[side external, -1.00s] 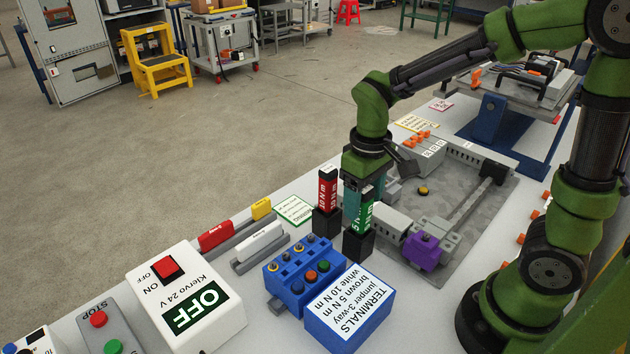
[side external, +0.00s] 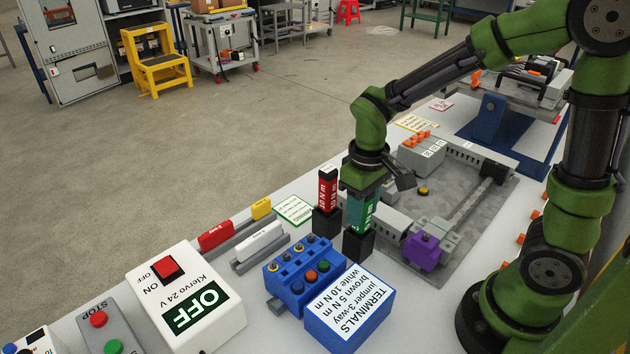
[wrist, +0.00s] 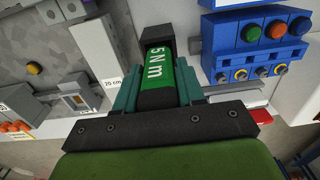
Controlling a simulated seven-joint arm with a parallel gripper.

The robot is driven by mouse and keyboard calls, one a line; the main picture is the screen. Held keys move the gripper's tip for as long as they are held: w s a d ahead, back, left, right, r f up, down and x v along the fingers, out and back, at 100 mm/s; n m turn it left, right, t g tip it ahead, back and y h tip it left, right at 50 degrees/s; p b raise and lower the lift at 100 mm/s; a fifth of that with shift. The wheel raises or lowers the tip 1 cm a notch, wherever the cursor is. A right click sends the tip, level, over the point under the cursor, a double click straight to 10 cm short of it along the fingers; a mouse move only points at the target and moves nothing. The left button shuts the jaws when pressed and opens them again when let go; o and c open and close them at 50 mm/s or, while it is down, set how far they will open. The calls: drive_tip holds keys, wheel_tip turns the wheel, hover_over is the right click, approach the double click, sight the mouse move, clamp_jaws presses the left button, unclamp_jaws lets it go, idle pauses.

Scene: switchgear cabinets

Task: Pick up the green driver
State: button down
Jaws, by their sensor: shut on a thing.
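The green driver (side external: 368,212) stands upright with its lower end in a black holder (side external: 357,246). In the wrist view the green driver (wrist: 158,72) reads "5 N m" and sits between the two teal fingers of my gripper (wrist: 158,88). My gripper (side external: 361,205) is shut on the driver's upper part from above. The black holder (wrist: 157,34) shows beyond the driver in the wrist view. Whether the driver's lower end is clear of the holder's bottom is hidden.
A red driver (side external: 327,190) stands in its own black holder just left of my gripper. A blue block with buttons (side external: 303,275) and a blue TERMINALS box (side external: 349,308) are in front. A grey plate with a purple block (side external: 424,250) lies to the right.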

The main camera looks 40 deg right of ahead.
drive_tip(key=shift+r, duration=0.1)
drive_tip(key=r, duration=0.9)
drive_tip(key=shift+a, duration=0.3)
drive_tip(key=w+a+r, duration=0.5)
drive_tip(key=a+r, duration=0.1)
drive_tip(key=a, duration=0.5)
drive_tip(key=shift+w+a, duration=0.15)
drive_tip(key=shift+f, duration=0.1)
